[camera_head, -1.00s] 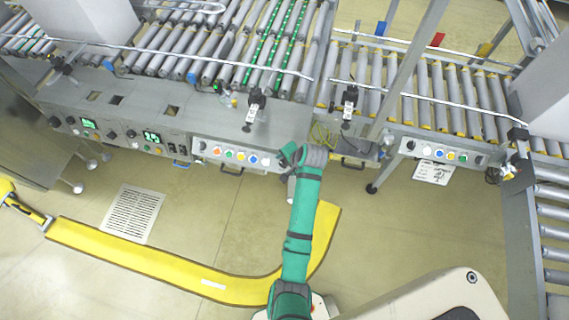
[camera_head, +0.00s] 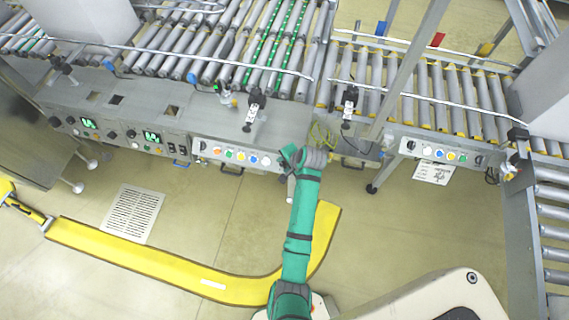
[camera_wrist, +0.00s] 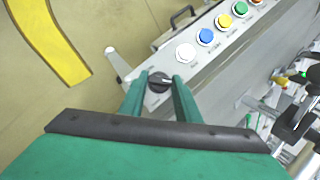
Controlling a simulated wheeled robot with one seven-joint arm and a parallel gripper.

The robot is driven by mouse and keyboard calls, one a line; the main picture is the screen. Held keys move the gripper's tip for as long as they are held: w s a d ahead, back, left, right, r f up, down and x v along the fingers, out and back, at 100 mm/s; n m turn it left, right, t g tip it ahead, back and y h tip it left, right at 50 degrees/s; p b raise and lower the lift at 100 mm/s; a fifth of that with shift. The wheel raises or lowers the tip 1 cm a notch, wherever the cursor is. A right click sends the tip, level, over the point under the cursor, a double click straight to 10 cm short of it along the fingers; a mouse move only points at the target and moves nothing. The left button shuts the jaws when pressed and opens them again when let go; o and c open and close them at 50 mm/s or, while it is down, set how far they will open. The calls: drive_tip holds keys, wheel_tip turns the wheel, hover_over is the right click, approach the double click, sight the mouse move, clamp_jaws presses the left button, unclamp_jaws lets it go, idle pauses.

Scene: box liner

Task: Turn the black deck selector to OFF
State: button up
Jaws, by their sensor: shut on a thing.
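The black deck selector (camera_wrist: 160,80) is a round knob with a pale pointer line, on the end of a grey control panel in the wrist view. My gripper (camera_wrist: 159,87) has its two green fingers on either side of the knob, shut on it. The label text around the knob is too small to read. In the head view my gripper (camera_head: 291,155) is at the right end of the button panel (camera_head: 228,150), and the arm hides the knob there.
White, blue, yellow, green and orange buttons line the panel beside the knob, the white button (camera_wrist: 186,52) nearest. A second button panel (camera_head: 440,152) is to the right. Roller conveyors (camera_head: 420,90) run behind. A yellow floor strip (camera_head: 150,262) curves across open floor.

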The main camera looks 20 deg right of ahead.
drive_tip(key=m+t, duration=0.2)
drive_tip(key=m, duration=0.2)
drive_tip(key=shift+s+f+t, duration=0.2)
drive_tip(key=shift+s+t, duration=0.1)
drive_tip(key=shift+t, duration=0.1)
drive_tip(key=shift+m+t, duration=0.8)
drive_tip(key=shift+m, duration=1)
drive_tip(key=shift+s+f, duration=0.1)
drive_tip(key=o, duration=1)
drive_tip(key=shift+o, duration=0.2)
